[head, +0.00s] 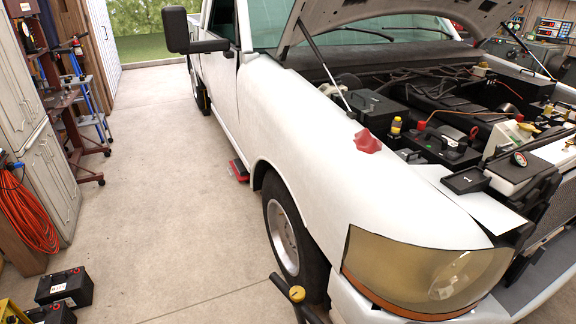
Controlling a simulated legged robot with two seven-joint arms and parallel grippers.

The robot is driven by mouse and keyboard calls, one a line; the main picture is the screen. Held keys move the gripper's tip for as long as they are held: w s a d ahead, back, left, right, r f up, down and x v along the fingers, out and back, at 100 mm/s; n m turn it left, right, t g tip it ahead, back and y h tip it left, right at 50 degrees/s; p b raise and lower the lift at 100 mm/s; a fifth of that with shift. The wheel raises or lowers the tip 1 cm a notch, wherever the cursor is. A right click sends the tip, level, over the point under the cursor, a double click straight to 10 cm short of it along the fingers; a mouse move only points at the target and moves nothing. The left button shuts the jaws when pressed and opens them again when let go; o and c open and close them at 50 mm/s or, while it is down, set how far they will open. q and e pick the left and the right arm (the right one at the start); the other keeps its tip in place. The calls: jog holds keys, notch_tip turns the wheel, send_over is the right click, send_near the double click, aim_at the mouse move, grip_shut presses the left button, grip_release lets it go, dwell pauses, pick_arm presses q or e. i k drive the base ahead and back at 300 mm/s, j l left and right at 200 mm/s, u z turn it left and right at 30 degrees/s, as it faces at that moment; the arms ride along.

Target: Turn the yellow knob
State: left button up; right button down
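A round yellow knob (297,293) sits at the bottom centre, on a black bar-like piece (281,283) beside the truck's front wheel. The rest of the piece runs off the bottom edge, so I cannot see what it belongs to. Neither of my grippers is in view, and nothing is seen touching the knob.
The white pickup (318,150) fills the right side, hood raised. Black batteries (64,287) and an orange hose (28,212) are at left. The concrete floor (165,170) between is mostly clear.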

aim_at(297, 293)
jog(key=k+l+z, duration=0.15)
jog(key=k+l, duration=0.25)
jog(key=k+l+z, duration=0.1)
jog(key=k+l, duration=0.25)
jog(key=l, duration=0.15)
